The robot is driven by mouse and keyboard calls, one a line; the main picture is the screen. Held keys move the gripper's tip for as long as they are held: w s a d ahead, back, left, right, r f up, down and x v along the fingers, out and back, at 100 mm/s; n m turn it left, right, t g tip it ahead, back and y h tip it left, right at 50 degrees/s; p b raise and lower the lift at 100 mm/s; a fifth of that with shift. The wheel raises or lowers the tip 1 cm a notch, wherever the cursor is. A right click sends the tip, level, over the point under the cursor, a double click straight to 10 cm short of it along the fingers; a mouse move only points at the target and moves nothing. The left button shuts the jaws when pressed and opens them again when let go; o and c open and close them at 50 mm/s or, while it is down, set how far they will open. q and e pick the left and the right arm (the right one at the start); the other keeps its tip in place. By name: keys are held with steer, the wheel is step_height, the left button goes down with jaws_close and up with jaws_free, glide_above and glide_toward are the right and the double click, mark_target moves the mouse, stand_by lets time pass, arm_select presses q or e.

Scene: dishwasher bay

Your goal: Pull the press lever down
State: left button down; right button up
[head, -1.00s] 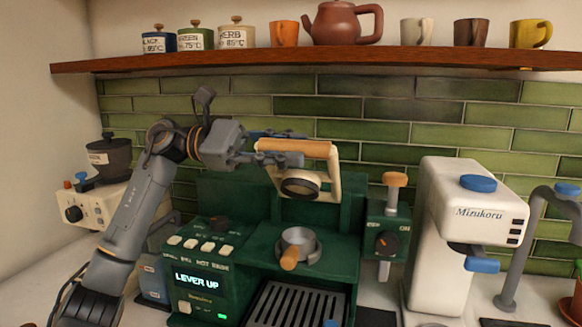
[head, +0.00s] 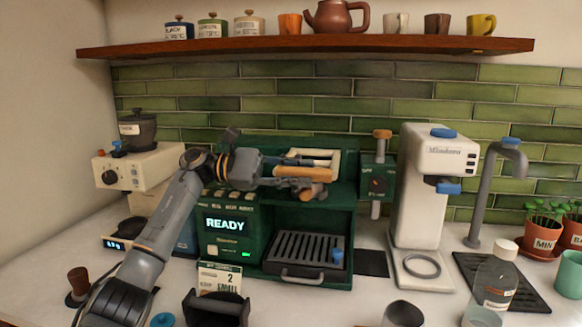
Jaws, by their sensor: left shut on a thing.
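The green press machine (head: 232,250) stands against the tiled wall, and its display reads "READY". Its lever (head: 320,155) has cream arms and a wooden crossbar (head: 316,172). The lever is lowered, with the crossbar low in front of the machine, just above the wooden portafilter handle (head: 312,192). My left gripper (head: 300,177) reaches in from the left and is shut on the crossbar. Its fingers hide part of the bar and the basket behind it. My right gripper is not in view.
A drip tray (head: 308,247) lies below the lever. A white Mizukoru machine (head: 422,195) stands to the right, with a grey tap (head: 489,195) beyond it. A wooden shelf (head: 300,44) runs above. A glass bottle (head: 495,278) stands at front right.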

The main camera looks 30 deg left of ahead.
arm_select(q)
steer(key=shift+w+f, duration=0.1)
steer(key=shift+f, duration=0.25)
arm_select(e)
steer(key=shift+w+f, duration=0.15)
arm_select(q)
steer(key=shift+f, duration=0.3)
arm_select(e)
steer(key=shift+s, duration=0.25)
arm_select(q)
steer(key=c, duration=1.1)
jaws_free()
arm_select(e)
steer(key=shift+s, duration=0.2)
